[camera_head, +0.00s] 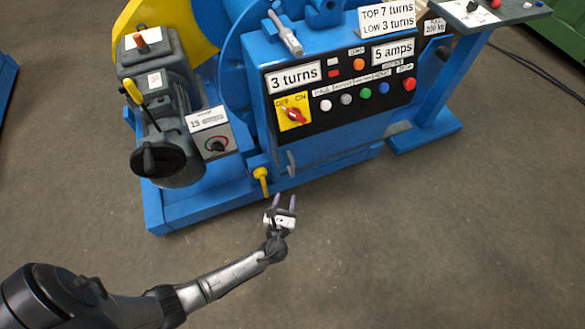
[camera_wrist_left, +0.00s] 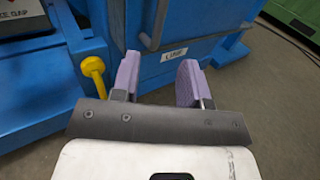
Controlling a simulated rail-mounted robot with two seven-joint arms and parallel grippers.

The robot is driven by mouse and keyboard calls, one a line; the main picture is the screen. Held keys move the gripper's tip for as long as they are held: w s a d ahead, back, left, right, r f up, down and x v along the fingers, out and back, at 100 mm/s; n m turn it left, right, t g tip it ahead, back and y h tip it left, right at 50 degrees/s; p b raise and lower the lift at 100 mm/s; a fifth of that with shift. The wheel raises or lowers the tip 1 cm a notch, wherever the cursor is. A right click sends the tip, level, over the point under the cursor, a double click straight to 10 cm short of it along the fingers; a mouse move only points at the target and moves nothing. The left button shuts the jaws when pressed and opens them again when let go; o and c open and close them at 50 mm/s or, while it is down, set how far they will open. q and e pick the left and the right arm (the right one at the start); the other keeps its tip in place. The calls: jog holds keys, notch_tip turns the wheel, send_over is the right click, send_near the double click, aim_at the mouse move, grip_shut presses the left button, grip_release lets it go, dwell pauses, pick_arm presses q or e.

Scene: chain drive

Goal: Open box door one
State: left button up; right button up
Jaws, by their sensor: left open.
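The blue machine box has a lower front door panel (camera_head: 335,160) under its black control panel. A grey upright handle (camera_head: 290,161) is on the left part of that front, and it also shows in the left wrist view (camera_wrist_left: 156,25). A small white label (camera_wrist_left: 173,55) is on the blue face below the handle. My left gripper (camera_head: 285,201) is in front of and below the handle, apart from it, with its purple-padded fingers open and empty. In the left wrist view the open fingers (camera_wrist_left: 158,80) point toward the blue face below the handle. My right gripper is out of view.
A yellow knobbed lever (camera_head: 261,180) sticks out just left of the handle, close to my left gripper, also in the left wrist view (camera_wrist_left: 95,75). The control panel (camera_head: 340,85) has a red-yellow switch and several buttons. A grey motor (camera_head: 160,100) stands left. The floor in front is clear.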

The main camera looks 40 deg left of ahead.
aim_at(292, 170)
pick_arm(q)
jog(key=b+x, duration=0.4)
jog(key=x, duration=0.8)
jog(key=shift+w+a, duration=0.15)
jog(key=shift+w, duration=0.1)
jog(key=shift+c, duration=0.3)
jog(key=c, duration=0.5)
grip_shut()
